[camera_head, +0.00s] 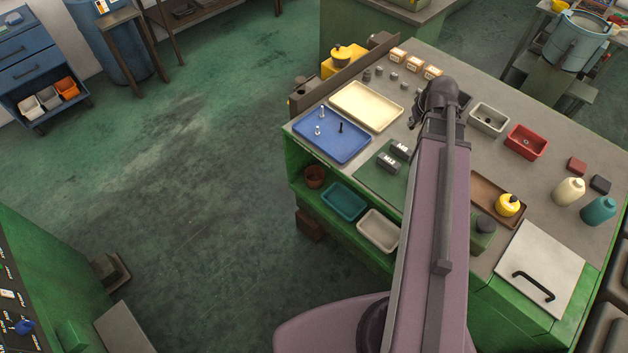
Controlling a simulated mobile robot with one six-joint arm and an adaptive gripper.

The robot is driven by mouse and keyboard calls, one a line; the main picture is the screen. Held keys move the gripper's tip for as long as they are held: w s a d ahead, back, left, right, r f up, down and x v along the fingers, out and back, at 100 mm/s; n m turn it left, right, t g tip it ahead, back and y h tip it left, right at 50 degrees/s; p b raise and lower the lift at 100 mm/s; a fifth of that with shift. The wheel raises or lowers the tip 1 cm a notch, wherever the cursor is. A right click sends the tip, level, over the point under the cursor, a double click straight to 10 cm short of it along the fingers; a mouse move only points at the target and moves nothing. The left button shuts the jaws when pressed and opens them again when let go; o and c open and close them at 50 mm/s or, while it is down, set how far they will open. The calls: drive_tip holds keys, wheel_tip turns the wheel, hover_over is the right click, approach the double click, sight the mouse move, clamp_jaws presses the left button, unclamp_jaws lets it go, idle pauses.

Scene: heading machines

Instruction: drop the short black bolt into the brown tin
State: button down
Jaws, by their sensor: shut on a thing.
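The dark end of my arm, with my gripper (418,112), is above the middle of the workbench. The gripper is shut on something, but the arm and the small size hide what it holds. One black bolt (341,127) stands on the blue tray (330,147) beside silver bolts (320,121). I cannot tell whether this black bolt is the short one. The brown tin (315,177) is round and open, on the green bench's lower shelf at the left end. My gripper is well to the right of the tin and higher.
A cream tray (366,106) lies behind the blue tray. A teal bin (344,201) and a pale bin (379,230) stand right of the tin on the shelf. Grey (488,119) and red (526,142) bins stand on the bench. The floor at left is clear.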

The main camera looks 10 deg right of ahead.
wheel_tip(320, 180, down, 18)
drive_tip(key=b, duration=1.7)
drive_tip(key=shift+f+b, duration=0.15)
drive_tip(key=shift+b, duration=0.15)
